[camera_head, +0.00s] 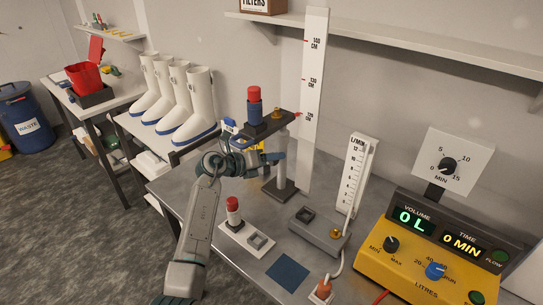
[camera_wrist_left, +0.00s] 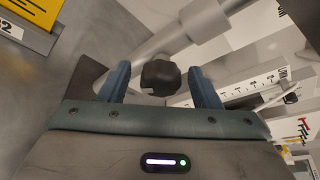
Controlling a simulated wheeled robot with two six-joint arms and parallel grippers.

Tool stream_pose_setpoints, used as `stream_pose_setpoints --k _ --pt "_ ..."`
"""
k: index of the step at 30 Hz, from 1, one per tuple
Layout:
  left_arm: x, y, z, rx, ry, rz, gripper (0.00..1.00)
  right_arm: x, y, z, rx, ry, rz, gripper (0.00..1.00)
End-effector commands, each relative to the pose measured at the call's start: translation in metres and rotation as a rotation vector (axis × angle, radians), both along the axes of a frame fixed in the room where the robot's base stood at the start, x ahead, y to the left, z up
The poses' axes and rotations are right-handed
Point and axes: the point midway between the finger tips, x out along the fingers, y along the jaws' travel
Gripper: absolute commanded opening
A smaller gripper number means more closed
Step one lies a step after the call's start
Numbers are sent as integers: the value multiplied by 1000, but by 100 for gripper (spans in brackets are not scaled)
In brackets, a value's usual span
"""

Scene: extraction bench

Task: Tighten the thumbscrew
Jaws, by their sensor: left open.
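The thumbscrew, a black lobed knob (camera_wrist_left: 160,77), sits on the grey metal stand in the left wrist view. My left gripper (camera_wrist_left: 159,84) is open, with one blue-grey finger on each side of the knob and a visible gap to both. In the head view my left gripper (camera_head: 277,157) is beside the upright post of the stand (camera_head: 291,160), below its dark platform (camera_head: 268,124); the knob is hidden there. My right gripper is not in view.
A second red-capped cylinder (camera_head: 233,207) stands on a white holder on the bench. A tall ruler (camera_head: 312,90), a flow meter (camera_head: 353,175) and a yellow control box (camera_head: 400,272) stand to the right.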

Motion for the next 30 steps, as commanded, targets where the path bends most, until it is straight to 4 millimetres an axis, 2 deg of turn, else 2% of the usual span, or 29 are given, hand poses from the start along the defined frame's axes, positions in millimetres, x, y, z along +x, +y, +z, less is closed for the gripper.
stream_pose_setpoints --k 4,11,14,18,19,23,30 --pt "4 -5 -1 0 -1 1 57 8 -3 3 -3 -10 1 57" --pt "5 -6 -2 1 -1 1 57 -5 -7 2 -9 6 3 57" --pt "4 -5 -2 1 -1 1 42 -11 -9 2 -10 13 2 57" --pt "4 -5 -2 1 0 0 14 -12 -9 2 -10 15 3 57" --pt "4 -5 -2 1 0 0 13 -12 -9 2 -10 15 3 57" --pt "4 -6 -2 27 -20 0 13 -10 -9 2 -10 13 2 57" --pt "4 -7 -3 236 -172 1 13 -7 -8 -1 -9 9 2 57"
